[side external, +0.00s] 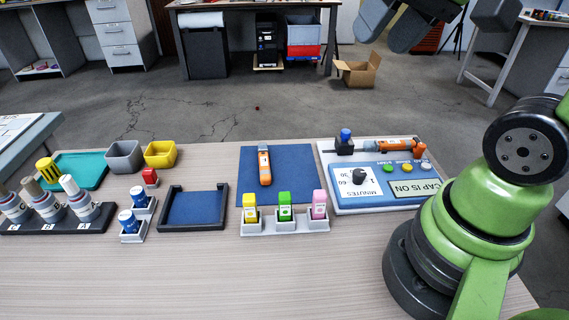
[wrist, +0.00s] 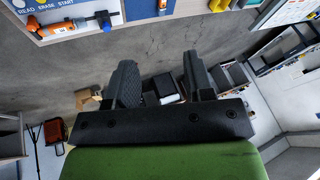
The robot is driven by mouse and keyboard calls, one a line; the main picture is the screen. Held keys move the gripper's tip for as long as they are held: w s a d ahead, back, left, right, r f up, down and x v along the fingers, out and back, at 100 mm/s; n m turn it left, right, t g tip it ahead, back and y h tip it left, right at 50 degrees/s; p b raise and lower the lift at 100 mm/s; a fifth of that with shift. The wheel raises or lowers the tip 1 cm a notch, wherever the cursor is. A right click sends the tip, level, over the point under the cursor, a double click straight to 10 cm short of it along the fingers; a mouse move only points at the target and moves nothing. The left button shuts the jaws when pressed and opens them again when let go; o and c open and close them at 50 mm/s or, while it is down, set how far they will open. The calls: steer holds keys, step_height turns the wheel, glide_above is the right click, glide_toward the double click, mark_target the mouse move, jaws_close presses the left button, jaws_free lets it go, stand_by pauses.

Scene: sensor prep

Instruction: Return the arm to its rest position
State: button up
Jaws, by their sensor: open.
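My gripper (wrist: 159,66) is open in the wrist view, with its two dark fingers apart and nothing between them. In the side external view its grey fingers (side external: 391,30) show at the top edge, raised well above the table and partly cut off by the frame. The work table (side external: 200,275) lies below, and no object on it touches my gripper.
The device panel (side external: 345,203), with an orange-and-black tool on it, stands near my base. A blue mat (side external: 227,182) holds another orange tool (side external: 265,168). Several vials, racks and bins fill the left. The table's front strip is clear.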

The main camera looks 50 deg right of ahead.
steer(key=s+a, duration=0.1)
steer(key=s+a+n+t, duration=0.1)
steer(key=s+a+n+y, duration=0.1)
steer(key=shift+s+a+f+t, duration=0.25)
steer(key=shift+s+a+t, duration=0.05)
steer(key=shift+a, duration=0.05)
